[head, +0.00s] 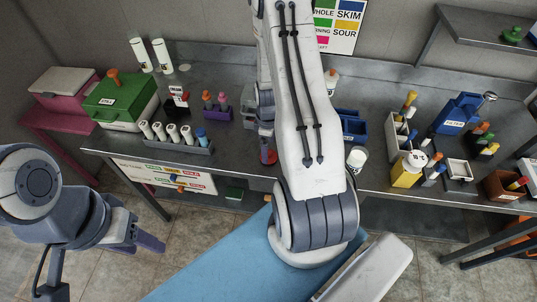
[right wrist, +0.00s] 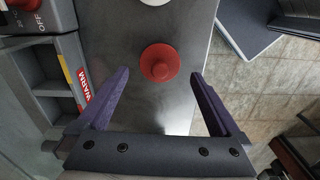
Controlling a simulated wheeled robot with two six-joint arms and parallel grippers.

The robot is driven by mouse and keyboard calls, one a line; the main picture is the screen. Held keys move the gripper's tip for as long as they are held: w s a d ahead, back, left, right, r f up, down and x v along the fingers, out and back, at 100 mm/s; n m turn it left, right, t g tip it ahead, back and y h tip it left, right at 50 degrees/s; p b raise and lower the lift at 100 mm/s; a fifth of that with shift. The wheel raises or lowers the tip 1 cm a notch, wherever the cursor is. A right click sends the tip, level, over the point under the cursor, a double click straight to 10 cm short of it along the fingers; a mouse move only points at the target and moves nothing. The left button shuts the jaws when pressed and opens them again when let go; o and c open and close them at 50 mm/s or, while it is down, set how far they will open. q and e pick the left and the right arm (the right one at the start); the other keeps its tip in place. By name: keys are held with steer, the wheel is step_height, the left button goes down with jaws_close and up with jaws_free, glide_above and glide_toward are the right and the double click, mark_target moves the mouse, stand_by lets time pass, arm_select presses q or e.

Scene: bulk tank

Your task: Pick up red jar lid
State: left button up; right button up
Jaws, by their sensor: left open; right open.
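The red jar lid (right wrist: 160,62) is a round red disc with a raised knob, lying on a grey metal surface in the right wrist view. My right gripper (right wrist: 160,76) is open, with its purple fingers on either side of the lid in that picture. I see no contact, and the lid appears to be beyond the fingertips. My left gripper (head: 150,240) is open and empty at the lower left, away from the bench.
In the right wrist view a grey compartment box with a WARM label (right wrist: 82,84) stands left of the lid. The metal surface ends to the right. The bench holds a green box (head: 122,98), a grey vial rack (head: 178,146) and a blue bin (head: 352,127).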

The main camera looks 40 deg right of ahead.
mark_target(269, 152)
steer(key=shift+d+f+p, duration=0.1)
steer(key=shift+f+p, duration=0.3)
steer(key=shift+f, duration=1.25)
steer(key=c, duration=1.2)
steer(key=shift+c, duration=0.2)
steer(key=shift+r, duration=0.1)
